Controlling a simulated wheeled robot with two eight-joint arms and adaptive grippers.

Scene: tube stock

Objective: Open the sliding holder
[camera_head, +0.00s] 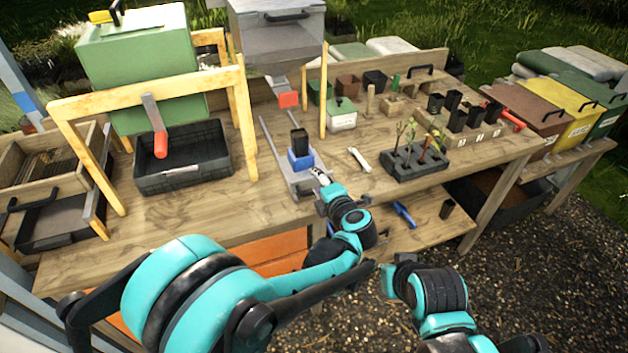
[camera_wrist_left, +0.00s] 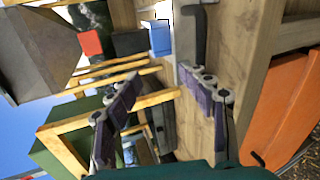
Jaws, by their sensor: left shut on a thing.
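The sliding holder (camera_head: 301,161) is a blue block on a grey metal rail base (camera_head: 283,150) on the wooden bench, below the grey hopper's red outlet. A black square pot (camera_head: 299,142) stands upright in it. In the left wrist view the blue holder (camera_wrist_left: 160,38) and black pot (camera_wrist_left: 130,42) show at the top.
The grey hopper (camera_head: 278,40) stands on wooden posts behind the holder. A black crate (camera_head: 183,160) is to the left. A dark tray with seedlings (camera_head: 416,164) and a white-handled tool (camera_head: 359,159) lie to the right. Bare bench (camera_head: 240,210) is free in front.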

